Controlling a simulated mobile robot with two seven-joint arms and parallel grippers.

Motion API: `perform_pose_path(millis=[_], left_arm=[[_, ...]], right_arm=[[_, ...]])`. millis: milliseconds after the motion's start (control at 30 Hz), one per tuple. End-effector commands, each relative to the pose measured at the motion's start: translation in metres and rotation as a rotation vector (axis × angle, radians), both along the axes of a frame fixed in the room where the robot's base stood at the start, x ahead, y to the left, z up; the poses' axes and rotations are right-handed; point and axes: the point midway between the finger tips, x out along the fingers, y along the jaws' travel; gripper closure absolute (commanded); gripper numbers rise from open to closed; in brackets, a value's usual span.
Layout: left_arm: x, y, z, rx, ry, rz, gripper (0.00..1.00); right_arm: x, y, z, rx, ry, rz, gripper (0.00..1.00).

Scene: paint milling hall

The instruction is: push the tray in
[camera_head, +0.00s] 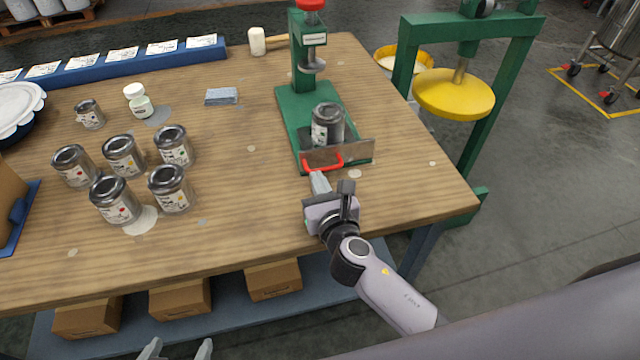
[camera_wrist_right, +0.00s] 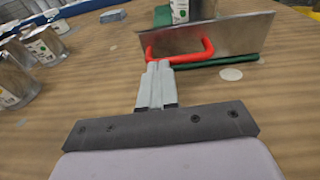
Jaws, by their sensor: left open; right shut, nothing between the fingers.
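The tray has an upright metal front plate (camera_head: 357,149) and a red handle (camera_head: 322,163), at the front of a green press (camera_head: 309,90). A grey paint can (camera_head: 327,127) stands upright behind the plate. My right gripper (camera_head: 318,178) is shut and empty, its fingertips at the handle. In the right wrist view the shut fingertips (camera_wrist_right: 158,66) are right at the red handle (camera_wrist_right: 205,50); whether they touch it I cannot tell. The front plate (camera_wrist_right: 240,33) stands behind the handle. My left gripper (camera_head: 178,350) is open and empty at the bottom edge, away from the tray.
Several paint cans (camera_head: 123,156) stand on the left of the wooden table (camera_head: 240,190). The tabletop around the press front is clear.

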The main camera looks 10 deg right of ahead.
Motion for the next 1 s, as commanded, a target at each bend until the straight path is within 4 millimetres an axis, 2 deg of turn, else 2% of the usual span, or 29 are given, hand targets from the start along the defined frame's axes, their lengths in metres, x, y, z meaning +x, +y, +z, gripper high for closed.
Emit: perform_pose_path(millis=[400,600,767,1000], left_arm=[[0.0,0.0,-0.011,0.0,0.0,0.0,0.09],[0.0,0.0,-0.02,0.0,0.001,0.0,0.09],[0.0,0.0,-0.022,0.0,0.001,0.0,0.09],[0.0,0.0,-0.021,0.0,0.001,0.0,0.09]], right_arm=[[0.074,0.004,-0.001,-0.001,-0.003,0.001,1.0],[0.102,0.004,-0.002,0.0,-0.001,0.001,1.0],[0.111,0.004,0.0,0.001,0.0,0.001,1.0],[0.112,0.004,0.0,0.001,0.0,0.001,1.0]])
